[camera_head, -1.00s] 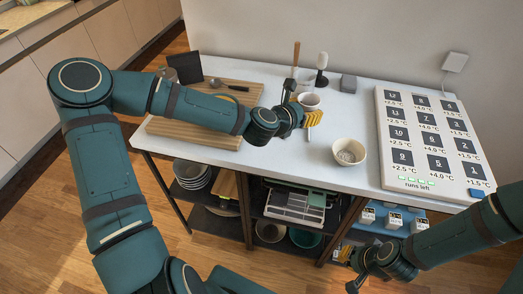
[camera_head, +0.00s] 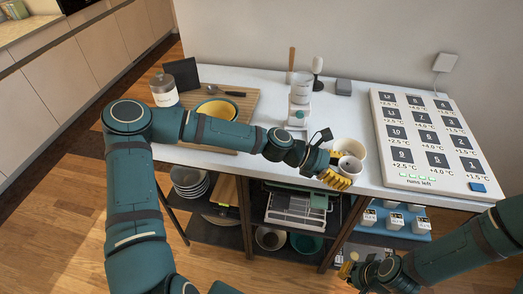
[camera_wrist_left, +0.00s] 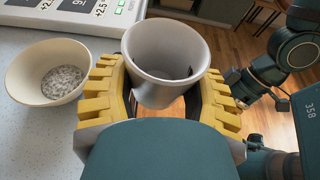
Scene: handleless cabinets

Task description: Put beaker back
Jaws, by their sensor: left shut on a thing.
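The light grey beaker (camera_head: 351,167) is held upright in my left gripper (camera_head: 338,178), near the front edge of the counter. In the left wrist view the beaker (camera_wrist_left: 166,62) sits between the yellow ribbed fingers (camera_wrist_left: 160,95), and its visible inside looks empty. A cream bowl (camera_head: 347,148) with grey speckled contents stands just behind the beaker in the head view. The bowl (camera_wrist_left: 47,72) is left of the beaker in the wrist view. My right gripper (camera_head: 357,272) is low at the front right, away from the counter top; its finger opening is unclear.
A white device (camera_head: 299,115) with a container on top stands mid-counter. A cutting board (camera_head: 245,98) holds a yellow bowl (camera_head: 217,108) and spoon; a lidded jar (camera_head: 164,90) is at left. A panel (camera_head: 425,140) of dark squares lies right. Open shelves are below.

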